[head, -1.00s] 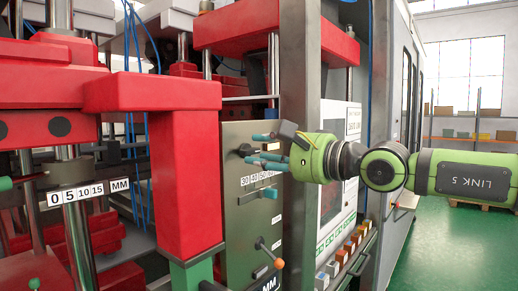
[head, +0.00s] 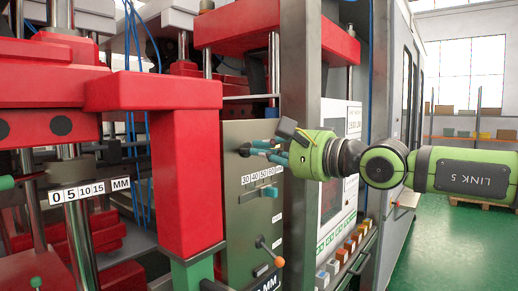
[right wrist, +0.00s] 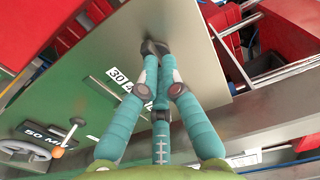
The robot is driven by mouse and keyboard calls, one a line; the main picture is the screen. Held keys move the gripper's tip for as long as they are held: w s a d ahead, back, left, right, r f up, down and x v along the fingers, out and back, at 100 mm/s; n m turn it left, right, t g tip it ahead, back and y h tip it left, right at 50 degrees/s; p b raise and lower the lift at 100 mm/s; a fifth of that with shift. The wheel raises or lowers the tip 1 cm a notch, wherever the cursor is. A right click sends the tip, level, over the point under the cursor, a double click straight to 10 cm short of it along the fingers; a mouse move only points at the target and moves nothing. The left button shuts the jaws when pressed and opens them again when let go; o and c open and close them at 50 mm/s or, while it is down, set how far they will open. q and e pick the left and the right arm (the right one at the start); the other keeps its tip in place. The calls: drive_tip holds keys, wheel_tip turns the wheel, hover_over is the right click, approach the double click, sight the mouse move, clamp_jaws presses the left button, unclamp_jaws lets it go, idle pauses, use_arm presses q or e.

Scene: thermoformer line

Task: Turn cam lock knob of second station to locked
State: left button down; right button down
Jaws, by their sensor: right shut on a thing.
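The dark cam lock knob (head: 244,150) sits high on the grey-green station panel (head: 236,222). My right gripper (head: 252,149) reaches it from the right, with its teal fingers drawn together at the knob. In the right wrist view, the fingertips (right wrist: 158,62) are shut on the dark knob (right wrist: 154,46), which shows just beyond them. The fingers hide part of the knob, and I cannot read its turn angle. My left gripper is not in view.
Below the knob is a 30-to-60 scale with a teal slider (head: 269,192). An orange-tipped lever (head: 278,262) sticks out lower down. A red press frame (head: 185,185) stands close left. A grey post (head: 298,100) rises behind my gripper. Green floor is clear at right.

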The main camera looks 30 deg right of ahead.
drive_tip(key=shift+r, duration=0.15)
idle(0.3)
drive_tip(key=shift+d+m+b, duration=0.1)
drive_tip(key=shift+m+b, duration=0.5)
drive_tip(key=shift+m, duration=0.2)
drive_tip(key=c, duration=1.4)
unclamp_jaws()
drive_tip(key=shift+f, duration=0.25)
drive_tip(key=shift+s+f, duration=0.1)
drive_tip(key=shift+s, duration=0.05)
drive_tip(key=v, duration=1.1)
drive_tip(key=shift+s+d+r, duration=0.2)
drive_tip(key=shift+s+r, duration=0.1)
drive_tip(key=shift+r, duration=0.05)
